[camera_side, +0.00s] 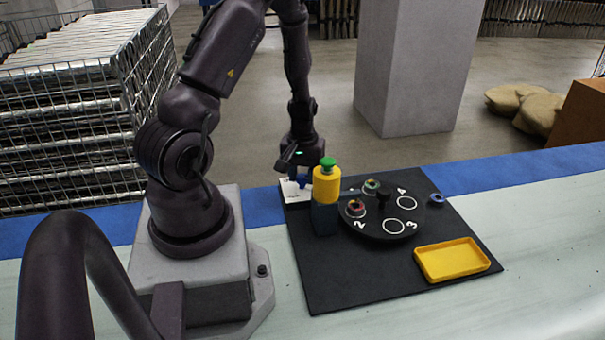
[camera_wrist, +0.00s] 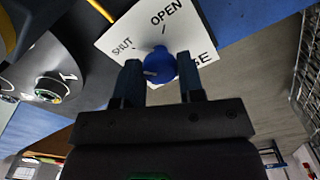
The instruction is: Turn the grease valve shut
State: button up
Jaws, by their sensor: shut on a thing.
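The grease valve is a round blue knob (camera_wrist: 160,67) on a white plate (camera_wrist: 112,42) marked OPEN and SHUT. In the wrist view my gripper (camera_wrist: 158,72) has one finger on each side of the knob and is shut on it. A pale mark on the knob lies on its left side, below the word SHUT; its exact angle is hard to tell. Part of the plate's lettering is hidden behind the right finger. In the side view my gripper (camera_side: 292,160) reaches down to the blue knob (camera_side: 303,181) above the white plate (camera_side: 293,197).
A yellow bottle with a green cap (camera_side: 327,185) stands close in front of the valve. A black numbered turntable (camera_side: 384,228) holds coloured pieces at some places. A blue ring (camera_side: 437,199) and a yellow tray (camera_side: 428,275) lie right on the black mat (camera_side: 340,285).

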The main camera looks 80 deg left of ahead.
aim_at(302, 176)
jog(key=shift+n, duration=0.5)
jog(key=o, duration=0.9)
jog(key=shift+r, duration=0.1)
notch_tip(302, 176, up, 13)
jog(key=shift+f, duration=0.1)
dwell(0.3)
